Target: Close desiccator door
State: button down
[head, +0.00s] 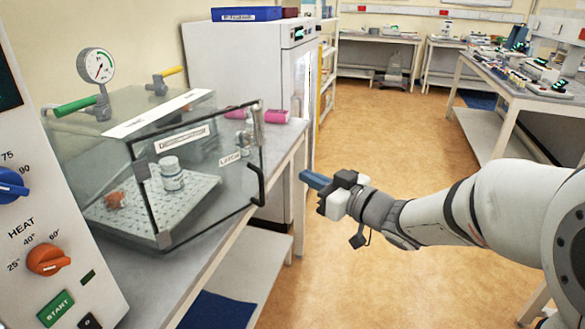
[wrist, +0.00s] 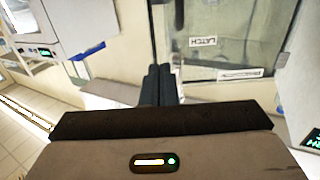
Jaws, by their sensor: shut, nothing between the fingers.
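The desiccator (head: 115,160) is a clear box on the left bench, with a pressure gauge and green and yellow valve handles on top. Its dark-framed glass door (head: 205,205) stands ajar, its right edge swung out past the box. A black handle (head: 259,187) is on that right edge. Inside are a perforated shelf, a white jar (head: 171,174) and a small orange-brown item. My gripper (head: 312,180) is shut and empty, right of the handle and apart from it. In the wrist view, the shut fingers (wrist: 161,82) are beside the door's glass (wrist: 225,30) and its latch label (wrist: 203,41).
A control panel (head: 50,225) with knobs is at the near left. Pink items (head: 276,116) lie on the bench (head: 222,262) behind the door. A white cabinet (head: 235,70) stands at the back. The floor (head: 390,150) right of the bench is open.

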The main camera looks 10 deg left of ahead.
aim_at(259, 153)
jog(key=x, duration=1.3)
jog(key=shift+w+a, duration=0.1)
jog(key=shift+w, duration=0.05)
